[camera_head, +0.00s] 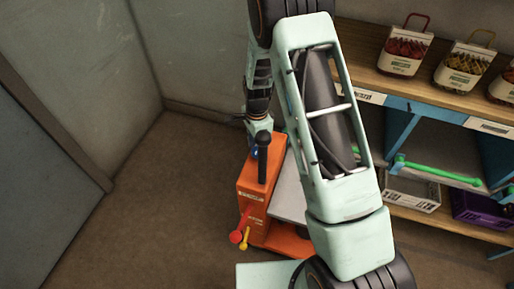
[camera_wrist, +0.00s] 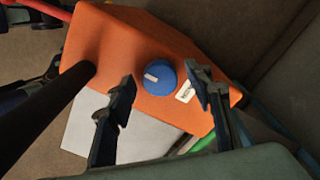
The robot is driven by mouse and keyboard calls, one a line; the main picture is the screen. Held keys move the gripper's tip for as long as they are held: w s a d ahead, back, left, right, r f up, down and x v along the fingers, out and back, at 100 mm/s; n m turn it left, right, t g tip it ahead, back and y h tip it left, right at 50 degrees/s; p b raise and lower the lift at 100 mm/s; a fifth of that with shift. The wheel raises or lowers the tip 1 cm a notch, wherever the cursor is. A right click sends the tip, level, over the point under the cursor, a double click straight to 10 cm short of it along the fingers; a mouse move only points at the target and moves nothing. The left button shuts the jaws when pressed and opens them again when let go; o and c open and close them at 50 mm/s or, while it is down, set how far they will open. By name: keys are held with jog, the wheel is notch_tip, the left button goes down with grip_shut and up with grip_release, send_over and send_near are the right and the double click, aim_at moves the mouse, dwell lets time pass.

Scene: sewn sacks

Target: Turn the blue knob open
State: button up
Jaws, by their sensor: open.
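The blue knob (camera_wrist: 158,77) sits on top of an orange machine (camera_wrist: 112,50) in the wrist view. It is round with a pale pointer mark, and a small white label (camera_wrist: 186,91) lies beside it. My gripper (camera_wrist: 162,85) is open, with one dark finger on each side of the knob in this view. I cannot tell whether the fingers touch it or how far above it they are. In the head view the orange machine (camera_head: 255,185) stands on the floor below my arm, and the knob is mostly hidden near my gripper (camera_head: 256,150).
A black post (camera_head: 263,158) rises from the machine close to my gripper. Red (camera_head: 236,236) and yellow (camera_head: 245,243) ball-ended levers stick out low on it. A wooden shelf (camera_head: 440,92) with small sacks stands at right. The floor at left is clear.

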jog(key=c, duration=1.2)
jog(key=shift+o, duration=0.2)
